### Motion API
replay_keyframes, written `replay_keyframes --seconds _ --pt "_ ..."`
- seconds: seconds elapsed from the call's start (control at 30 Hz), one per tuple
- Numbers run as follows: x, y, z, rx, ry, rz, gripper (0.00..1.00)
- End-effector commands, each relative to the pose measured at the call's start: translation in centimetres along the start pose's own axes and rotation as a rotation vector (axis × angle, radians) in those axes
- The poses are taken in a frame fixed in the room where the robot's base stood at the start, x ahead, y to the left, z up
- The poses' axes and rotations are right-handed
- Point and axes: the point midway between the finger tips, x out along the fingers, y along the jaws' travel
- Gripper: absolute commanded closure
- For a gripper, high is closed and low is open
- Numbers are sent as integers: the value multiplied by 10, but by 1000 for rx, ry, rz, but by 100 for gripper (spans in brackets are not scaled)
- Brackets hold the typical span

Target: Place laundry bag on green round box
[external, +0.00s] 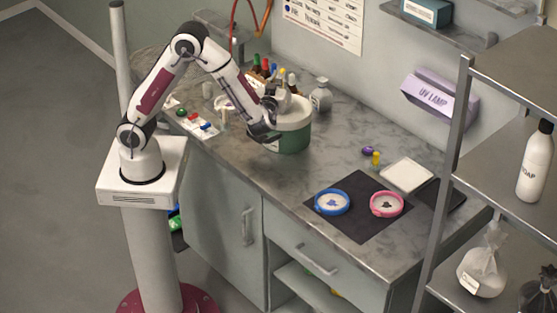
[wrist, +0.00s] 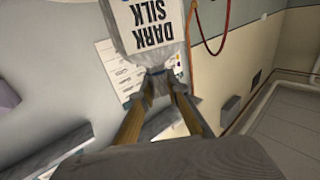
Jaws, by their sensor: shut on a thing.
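My gripper (external: 270,102) is over the green round box (external: 292,139), which stands on the counter with a pale upper band. In the wrist view my gripper (wrist: 160,84) is shut on the gathered neck of a pale grey laundry bag (wrist: 152,62). The bag carries a white label reading "DARK SILK", upside down in that picture.
Dropper bottles (external: 266,70) and a grey bottle (external: 321,95) stand behind the box. Small coloured items (external: 197,122) lie to its left. A black mat (external: 357,228) with blue and pink round dishes lies to the right. A metal shelf at far right holds another tied bag (external: 481,274).

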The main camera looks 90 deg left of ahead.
Motion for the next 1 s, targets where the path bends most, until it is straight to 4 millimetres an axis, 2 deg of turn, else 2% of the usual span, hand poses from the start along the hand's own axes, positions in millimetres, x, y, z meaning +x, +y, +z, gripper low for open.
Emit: replay_keyframes --seconds 0.13,0.57,0.6,0.67,1.0 --pt "0 0 7 0 1 0 100" --pt "0 0 10 -1 1 0 100" --pt "0 0 10 -1 0 0 83" --pt "0 0 10 -1 0 0 69" --pt "0 0 10 0 0 0 69"
